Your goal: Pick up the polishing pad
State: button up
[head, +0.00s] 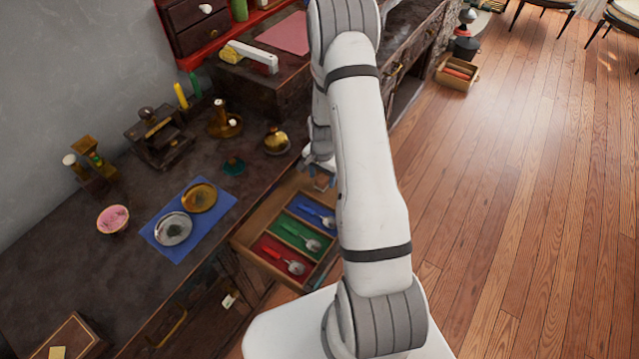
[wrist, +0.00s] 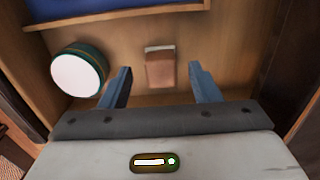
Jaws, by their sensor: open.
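The likely polishing pad is a small brownish-pink block with a pale edge (wrist: 160,70). It lies on the bare wooden floor of the open drawer (head: 253,249). In the wrist view my gripper (wrist: 159,68) is open, with one finger on each side of the block and a visible gap to both. The fingers do not appear to touch it. In the head view a brownish patch (head: 322,182) just below my gripper (head: 318,166) looks like the same block. My arm hides part of that end of the drawer.
A round green tin with a white top (wrist: 79,73) stands close to the left finger. Wooden drawer walls surround the space. Red, green and blue compartments (head: 279,262) hold utensils. A blue mat (head: 190,222) with two round dishes lies on the dark counter.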

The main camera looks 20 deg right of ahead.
aim_at(322, 179)
jog(key=shift+f, duration=0.95)
jog(key=c, duration=1.1)
jog(key=shift+o, duration=0.2)
notch_tip(322, 179, up, 10)
jog(key=shift+r, duration=0.1)
